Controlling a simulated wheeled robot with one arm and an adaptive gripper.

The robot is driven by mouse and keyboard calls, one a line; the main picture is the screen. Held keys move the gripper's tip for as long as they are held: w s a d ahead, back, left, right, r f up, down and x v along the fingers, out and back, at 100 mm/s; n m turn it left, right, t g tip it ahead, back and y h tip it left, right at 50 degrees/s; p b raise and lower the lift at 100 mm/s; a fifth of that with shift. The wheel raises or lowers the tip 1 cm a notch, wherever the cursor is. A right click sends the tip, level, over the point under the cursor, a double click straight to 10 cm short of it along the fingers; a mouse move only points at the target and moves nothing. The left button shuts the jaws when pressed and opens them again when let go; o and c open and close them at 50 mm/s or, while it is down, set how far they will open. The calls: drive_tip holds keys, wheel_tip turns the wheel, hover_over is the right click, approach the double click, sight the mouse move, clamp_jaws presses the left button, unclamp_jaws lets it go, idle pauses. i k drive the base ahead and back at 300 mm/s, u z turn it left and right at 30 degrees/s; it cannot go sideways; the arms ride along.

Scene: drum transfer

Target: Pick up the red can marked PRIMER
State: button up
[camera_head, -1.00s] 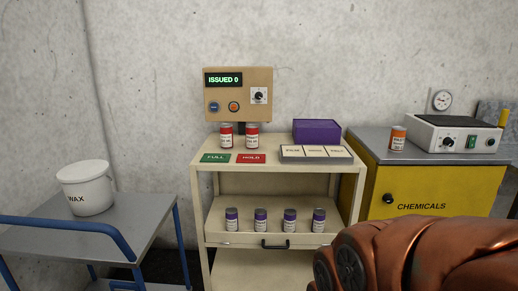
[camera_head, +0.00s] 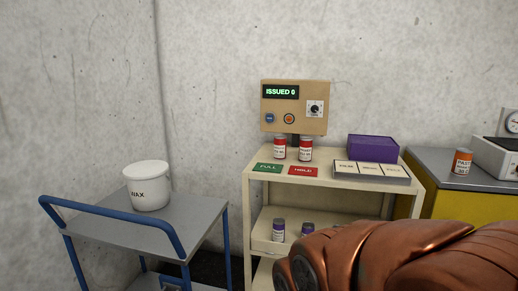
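Two red cans with pale labels stand side by side on the top shelf of the cream cart (camera_head: 262,208), below the control box. The left red can (camera_head: 279,148) is behind the green FULL card. The right red can (camera_head: 306,149) is behind the red HOLD card. Their label print is too small to read, so I cannot tell which is PRIMER. My copper-coloured arm crosses the lower right, well in front of the cart. My gripper is not visible.
The control box (camera_head: 294,107) reads ISSUED 0. A purple box (camera_head: 372,149) and labelled tray (camera_head: 371,178) are right of the cans. Purple-capped cans (camera_head: 279,230) stand on the lower shelf. A WAX bucket (camera_head: 147,186) sits on the blue-railed trolley (camera_head: 188,221).

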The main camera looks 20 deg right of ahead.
sight(305, 154)
drive_tip(key=u, duration=0.25)
drive_tip(key=i, duration=1)
drive_tip(key=z, duration=0.2)
